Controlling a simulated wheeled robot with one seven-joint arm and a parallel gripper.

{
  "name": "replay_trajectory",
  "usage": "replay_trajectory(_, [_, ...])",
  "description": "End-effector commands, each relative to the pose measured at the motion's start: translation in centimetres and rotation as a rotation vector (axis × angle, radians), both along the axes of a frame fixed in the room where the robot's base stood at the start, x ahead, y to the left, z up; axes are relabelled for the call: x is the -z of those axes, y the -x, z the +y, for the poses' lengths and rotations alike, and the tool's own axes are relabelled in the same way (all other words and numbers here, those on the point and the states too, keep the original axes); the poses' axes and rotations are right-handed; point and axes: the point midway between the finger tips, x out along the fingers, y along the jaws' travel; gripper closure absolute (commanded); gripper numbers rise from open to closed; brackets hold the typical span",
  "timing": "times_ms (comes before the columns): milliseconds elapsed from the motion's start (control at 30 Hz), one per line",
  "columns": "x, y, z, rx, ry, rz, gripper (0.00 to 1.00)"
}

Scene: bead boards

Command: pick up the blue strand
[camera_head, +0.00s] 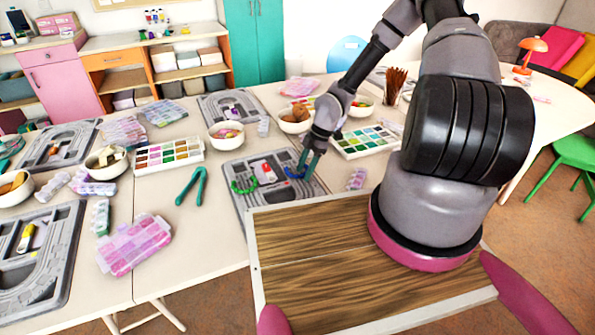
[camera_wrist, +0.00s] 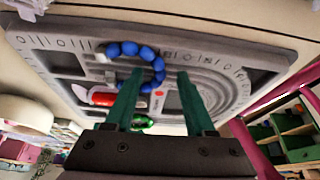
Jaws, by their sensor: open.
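The blue strand (camera_head: 296,173) lies curved on the grey bead board (camera_head: 283,198) at the middle of the table. In the wrist view the strand (camera_wrist: 141,52) is a hook of round blue beads with a pale end piece. My gripper (camera_head: 309,163) is open just above the board's right part. In the wrist view its two green fingers (camera_wrist: 160,78) point at the board, and the strand's curved side shows between their tips. The left finger hides part of the strand's lower end. I cannot tell whether a finger touches it.
A green strand (camera_head: 244,186) lies left on the same board, with a red-and-white tube (camera_head: 267,173) between the strands. A bowl (camera_head: 226,135) and a paint palette (camera_head: 365,140) stand behind. Green pliers (camera_head: 191,186) lie left, on clear table.

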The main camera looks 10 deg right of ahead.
Motion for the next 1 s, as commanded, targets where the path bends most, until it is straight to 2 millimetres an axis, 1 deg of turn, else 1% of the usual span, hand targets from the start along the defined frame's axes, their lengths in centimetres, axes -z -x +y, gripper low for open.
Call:
replay_trajectory(200, [0.1, 0.0, 0.0, 0.000, 0.000, 0.000, 0.45])
replay_trajectory(233, [0.1, 0.0, 0.0, 0.000, 0.000, 0.000, 0.53])
replay_trajectory(267, [0.1, 0.0, 0.0, 0.000, 0.000, 0.000, 0.64])
replay_trajectory(300, [0.1, 0.0, 0.0, 0.000, 0.000, 0.000, 0.80])
replay_trajectory(333, [0.1, 0.0, 0.0, 0.000, 0.000, 0.000, 0.91])
replay_trajectory(367, [0.1, 0.0, 0.0, 0.000, 0.000, 0.000, 1.00])
replay_trajectory(667, [0.1, 0.0, 0.0, 0.000, 0.000, 0.000, 1.00])
replay_trajectory(767, [-0.5, 0.0, 0.0, 0.001, 0.000, -0.001, 1.00])
replay_trajectory(867, [-1.8, 0.0, -0.1, 0.002, 0.001, -0.002, 1.00])
replay_trajectory(1000, [-4.7, 0.0, -0.1, 0.002, 0.000, -0.003, 1.00])
